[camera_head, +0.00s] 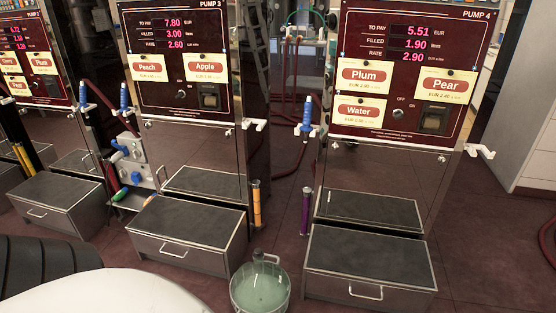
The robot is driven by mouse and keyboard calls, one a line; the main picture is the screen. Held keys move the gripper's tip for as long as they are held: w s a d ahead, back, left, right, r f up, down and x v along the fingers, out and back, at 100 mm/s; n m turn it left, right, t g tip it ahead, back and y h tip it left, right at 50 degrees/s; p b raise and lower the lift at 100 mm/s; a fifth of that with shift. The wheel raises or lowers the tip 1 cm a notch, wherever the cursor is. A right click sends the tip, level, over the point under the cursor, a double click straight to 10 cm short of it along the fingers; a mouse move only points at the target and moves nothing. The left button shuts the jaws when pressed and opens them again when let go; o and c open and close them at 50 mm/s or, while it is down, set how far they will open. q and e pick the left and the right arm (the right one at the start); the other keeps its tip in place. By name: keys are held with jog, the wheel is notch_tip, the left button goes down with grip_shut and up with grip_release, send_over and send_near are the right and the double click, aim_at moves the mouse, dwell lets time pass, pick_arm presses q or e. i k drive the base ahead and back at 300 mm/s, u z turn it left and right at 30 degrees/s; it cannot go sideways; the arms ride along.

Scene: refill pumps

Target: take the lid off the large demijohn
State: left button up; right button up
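A large round glass vessel with pale green contents, which looks like the demijohn (260,291), stands on the floor at the bottom middle, between two grey step boxes. Its lower part is cut off by the picture's edge. A short greenish neck or cap, with what looks like a small handle, shows at its top (264,258). It is too small to tell whether this is a separate lid. Neither of my grippers is in view, and nothing is seen touching the vessel.
Pump 3 (184,59) and pump 4 (409,80) stand behind, each with a grey step box in front, (178,256) and (362,279). Blue nozzles (307,115) hang beside the pumps. A red hose (290,158) lies on the floor between them.

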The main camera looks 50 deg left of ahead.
aim_at(258, 254)
jog(key=u, duration=0.15)
jog(key=i, duration=1.5)
jog(key=u, duration=0.7)
